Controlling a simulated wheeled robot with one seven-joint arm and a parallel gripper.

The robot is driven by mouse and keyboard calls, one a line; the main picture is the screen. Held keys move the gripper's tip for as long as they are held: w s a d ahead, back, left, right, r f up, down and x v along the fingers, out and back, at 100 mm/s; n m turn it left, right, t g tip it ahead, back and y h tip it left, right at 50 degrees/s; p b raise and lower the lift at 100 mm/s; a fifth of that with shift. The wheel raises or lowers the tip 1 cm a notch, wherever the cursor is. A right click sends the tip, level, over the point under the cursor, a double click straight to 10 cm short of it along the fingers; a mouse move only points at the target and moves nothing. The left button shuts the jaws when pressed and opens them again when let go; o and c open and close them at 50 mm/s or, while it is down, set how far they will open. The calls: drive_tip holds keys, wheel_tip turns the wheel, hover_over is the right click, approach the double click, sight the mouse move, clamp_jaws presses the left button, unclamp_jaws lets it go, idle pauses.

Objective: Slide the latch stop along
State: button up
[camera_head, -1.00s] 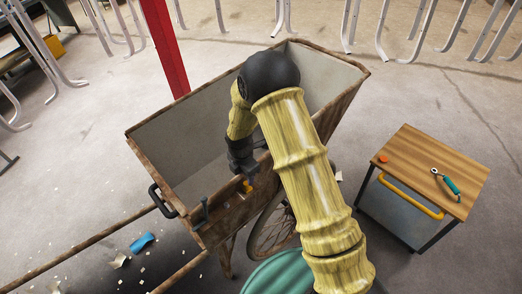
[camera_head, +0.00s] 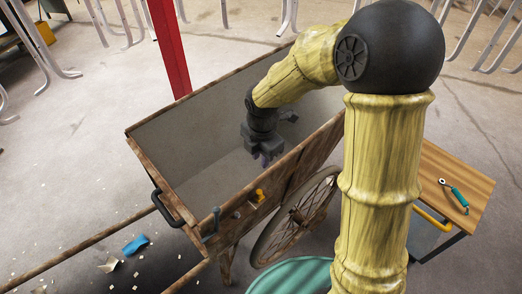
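A small yellow-orange knob (camera_head: 259,195), which looks like the latch stop, sits on the outer face of the wooden cart's near side (camera_head: 283,178). A grey-blue lever (camera_head: 210,222) stands to its left near the cart's corner. My gripper (camera_head: 266,159) points down over the cart's open bed, just behind the top edge of that side. In the picture it is above the knob and apart from it. Its fingertips are small and dark, and their gap is not clear. I see nothing held in it.
The cart has a dark handle (camera_head: 167,205), a spoked wheel (camera_head: 299,216) and long shafts at left. A wooden-topped table (camera_head: 468,185) with a teal-handled tool (camera_head: 455,197) is at right, partly behind my arm. A red post (camera_head: 167,48) stands behind. A green round surface (camera_head: 292,275) is at the front.

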wheel_tip(320, 180, up, 2)
drive_tip(key=shift+r, duration=0.1)
drive_tip(key=shift+o, duration=1.2)
drive_tip(key=shift+f, duration=0.3)
drive_tip(key=shift+g, duration=0.5)
drive_tip(key=f, duration=0.4)
drive_tip(key=w+f, duration=0.1)
drive_tip(key=f, duration=0.8)
drive_tip(key=shift+w+a+f, duration=0.2)
drive_tip(key=shift+w, duration=0.2)
drive_tip(key=shift+a+f, duration=0.1)
drive_tip(key=shift+f, duration=0.05)
drive_tip(key=shift+f, duration=0.1)
